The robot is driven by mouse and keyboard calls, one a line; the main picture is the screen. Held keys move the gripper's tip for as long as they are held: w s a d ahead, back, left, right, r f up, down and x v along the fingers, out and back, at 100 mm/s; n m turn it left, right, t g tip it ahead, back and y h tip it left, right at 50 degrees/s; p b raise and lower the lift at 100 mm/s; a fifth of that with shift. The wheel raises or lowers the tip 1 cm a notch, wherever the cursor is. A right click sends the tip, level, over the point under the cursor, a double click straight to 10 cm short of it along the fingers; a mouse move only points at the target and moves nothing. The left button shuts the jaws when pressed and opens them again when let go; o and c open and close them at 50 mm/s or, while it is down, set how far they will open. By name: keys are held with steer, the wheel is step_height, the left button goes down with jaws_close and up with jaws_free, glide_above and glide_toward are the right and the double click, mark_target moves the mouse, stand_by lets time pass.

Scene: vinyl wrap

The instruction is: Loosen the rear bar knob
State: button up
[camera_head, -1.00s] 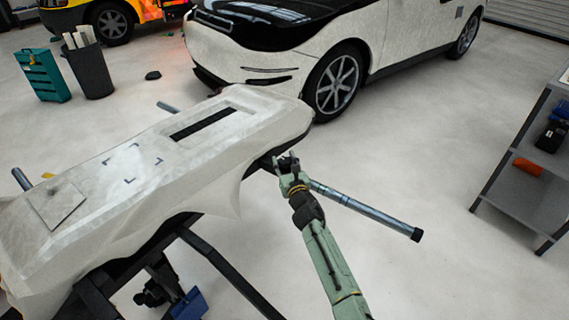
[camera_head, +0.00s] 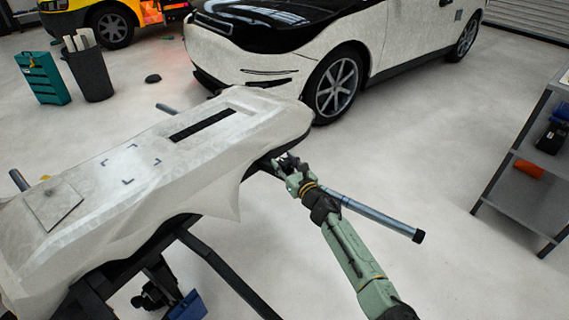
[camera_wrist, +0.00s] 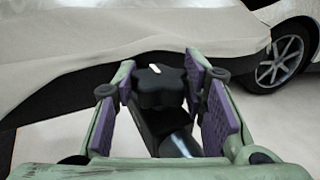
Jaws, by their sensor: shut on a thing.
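The black lobed knob (camera_wrist: 158,90) sits in the middle of the wrist view, on a dark clamp block beside the metal bar. My gripper (camera_wrist: 160,74) has its purple-padded fingers on either side of it and is shut on it. In the head view my gripper (camera_head: 284,162) is at the right edge of the wrapped stand, where the bar (camera_head: 368,211) comes out. Its fingers hide the knob there. The bar ends in a black cap.
Pale vinyl drapes over the long panel (camera_head: 95,215) and hangs down just beyond my fingers. Dark stand legs lie below it. A grey shelf rack (camera_head: 515,195) stands at the right.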

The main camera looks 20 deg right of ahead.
steer(key=o, duration=1.2)
steer(key=s, duration=0.4)
steer(key=s+d, duration=0.1)
steer(key=s, duration=0.3)
steer(key=s+d, duration=0.1)
steer(key=s, duration=0.2)
steer(key=shift+s, duration=0.4)
